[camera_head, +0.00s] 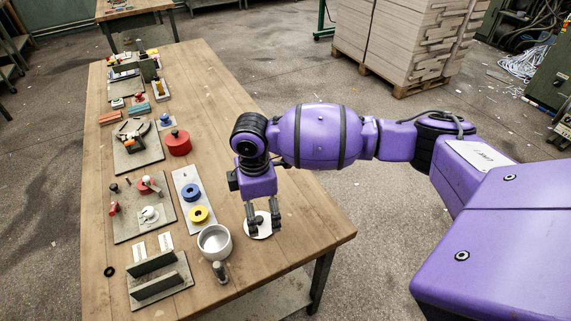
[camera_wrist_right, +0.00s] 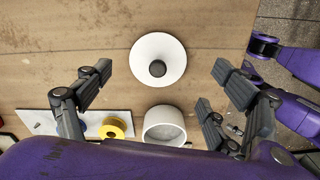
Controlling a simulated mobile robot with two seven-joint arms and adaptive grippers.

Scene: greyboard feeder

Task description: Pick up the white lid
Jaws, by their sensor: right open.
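The white lid (camera_head: 266,229) is a round disc lying on the wooden table, near its right edge. In the right wrist view the lid (camera_wrist_right: 170,52) shows whole, with a dark round knob (camera_wrist_right: 157,68) at its middle. My right gripper (camera_head: 262,226) points down over the lid, with its fingers spread to either side of the knob. In the right wrist view the fingers of my right gripper (camera_wrist_right: 160,95) stand wide apart with nothing between them. How far the fingertips are above the lid I cannot tell. My left gripper is not in view.
A white-grey pot (camera_head: 214,242) with a dark handle stands just left of the lid. A pale board with a yellow ring (camera_head: 198,214) and a blue ring (camera_head: 191,193) lies beyond it. A red cylinder (camera_head: 177,142) and several fixtures fill the table's left side. The table's right strip (camera_head: 310,222) is bare.

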